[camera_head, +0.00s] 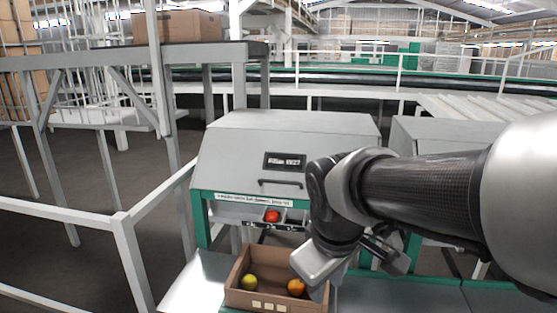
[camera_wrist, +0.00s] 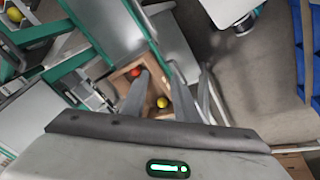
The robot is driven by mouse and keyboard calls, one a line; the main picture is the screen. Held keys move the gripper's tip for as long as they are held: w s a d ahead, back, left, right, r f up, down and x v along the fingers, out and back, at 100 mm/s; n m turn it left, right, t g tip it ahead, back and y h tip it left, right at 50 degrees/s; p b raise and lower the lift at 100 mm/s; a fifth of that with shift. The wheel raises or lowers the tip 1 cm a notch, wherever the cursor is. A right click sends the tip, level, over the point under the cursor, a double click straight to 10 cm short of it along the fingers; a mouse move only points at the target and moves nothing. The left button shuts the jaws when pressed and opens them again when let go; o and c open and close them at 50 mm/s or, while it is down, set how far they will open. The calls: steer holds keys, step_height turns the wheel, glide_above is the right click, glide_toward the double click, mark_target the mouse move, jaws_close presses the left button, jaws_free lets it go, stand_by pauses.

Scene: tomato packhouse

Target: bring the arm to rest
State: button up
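My arm reaches in from the right in the camera_head view. My gripper (camera_head: 325,262) hangs above the right side of an open cardboard box, and its fingertips cannot be made out there. In the wrist view my gripper (camera_wrist: 158,78) shows two grey fingers standing apart with nothing held between them. The box (camera_head: 238,297) holds a yellow-green tomato (camera_head: 249,282) and an orange tomato (camera_head: 297,287). In the wrist view the box (camera_wrist: 149,113) lies below the fingers, with an orange-red tomato (camera_wrist: 136,71) and a yellow one (camera_wrist: 163,102) visible.
A grey machine (camera_head: 235,150) with a green frame stands behind the box. A red tomato (camera_head: 272,215) sits in its front opening. A white railing (camera_head: 125,240) runs along the left. A large carton (camera_head: 180,26) stands on a raised platform. Open floor (camera_wrist: 255,75) shows in the wrist view.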

steer(key=s+d+r+m+t, duration=0.25)
steer(key=s+d+m, duration=0.25)
steer(key=s+m, duration=0.25)
step_height(320, 180, up, 18)
steer(key=s+p, duration=0.1)
steer(key=p, duration=1.6)
steer(key=shift+d+r+g+y+p, duration=0.25)
steer(key=shift+d+g+y+p, duration=0.1)
steer(key=shift+g, duration=0.1)
